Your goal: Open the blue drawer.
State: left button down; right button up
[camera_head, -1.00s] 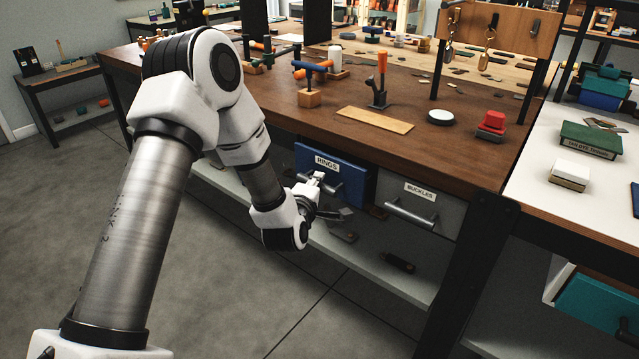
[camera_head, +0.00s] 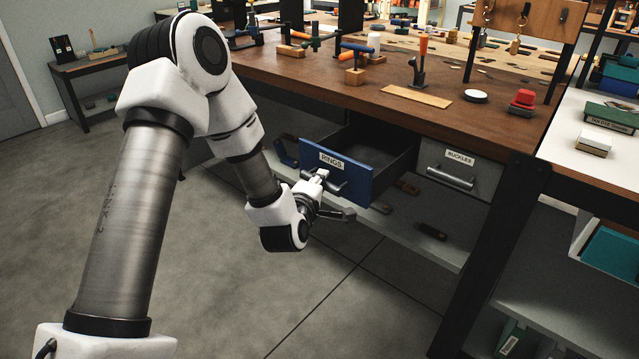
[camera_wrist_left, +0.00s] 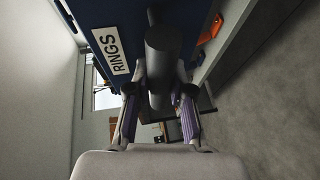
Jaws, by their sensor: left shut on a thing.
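The blue drawer (camera_head: 357,180), labelled RINGS, is pulled well out from under the brown workbench. Its dark interior shows behind the blue front. My left gripper (camera_head: 322,184) is at the drawer's front, shut on its bar handle (camera_head: 345,187). In the left wrist view the blue front (camera_wrist_left: 117,15) with its label is above, and the dark handle (camera_wrist_left: 160,60) runs between the two fingers of the gripper (camera_wrist_left: 159,110). My right gripper is in neither view.
A grey drawer labelled BUCKLES (camera_head: 447,180) is closed to the right. A lower shelf (camera_head: 425,247) with a few small items runs beneath. Tools stand on the workbench top (camera_head: 330,92). The floor (camera_head: 200,270) in front is clear.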

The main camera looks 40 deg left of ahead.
pick_arm(q)
jog(key=shift+f, duration=0.1)
jog(key=c, duration=1)
grip_release()
jog(key=shift+d, duration=0.1)
jog(key=v, duration=0.7)
jog(key=shift+s, duration=0.2)
